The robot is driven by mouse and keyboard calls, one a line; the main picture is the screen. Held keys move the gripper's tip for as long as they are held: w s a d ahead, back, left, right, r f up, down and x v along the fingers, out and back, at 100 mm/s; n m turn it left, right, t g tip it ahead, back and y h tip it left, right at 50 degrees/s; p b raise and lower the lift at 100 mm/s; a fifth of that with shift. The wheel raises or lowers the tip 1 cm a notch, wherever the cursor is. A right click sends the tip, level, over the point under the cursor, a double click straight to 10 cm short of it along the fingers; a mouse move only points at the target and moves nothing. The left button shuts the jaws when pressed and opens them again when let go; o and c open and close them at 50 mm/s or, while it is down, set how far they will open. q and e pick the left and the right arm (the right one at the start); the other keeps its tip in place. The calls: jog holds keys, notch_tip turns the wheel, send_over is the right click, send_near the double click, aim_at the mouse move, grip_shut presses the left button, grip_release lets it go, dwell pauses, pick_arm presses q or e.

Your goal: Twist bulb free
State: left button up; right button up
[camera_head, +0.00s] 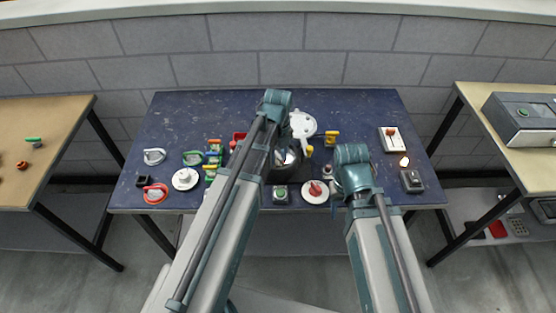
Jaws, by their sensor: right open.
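A small glowing bulb (404,161) stands upright in a dark box-shaped socket (411,181) near the right front of the blue table (370,115). My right gripper (337,190) is open near the front edge, left of the bulb and apart from it. Its fingers are mostly hidden by my arm. My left gripper (284,156) points down over the middle of the table, by a dark round pot-like item (291,168). My arm covers much of it, so its jaws are hard to see.
A white plate with a red switch (391,140) lies behind the bulb. A white disc with a red knob (315,191) and a green-button box (280,194) sit at the front. Several valves and handles crowd the left. Side tables stand left (50,120) and right (490,100).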

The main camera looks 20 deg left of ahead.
pick_arm(q)
grip_shut()
jog(key=shift+n, duration=8.1)
jog(key=shift+o, duration=1.2)
grip_release()
jog(key=shift+r, duration=0.1)
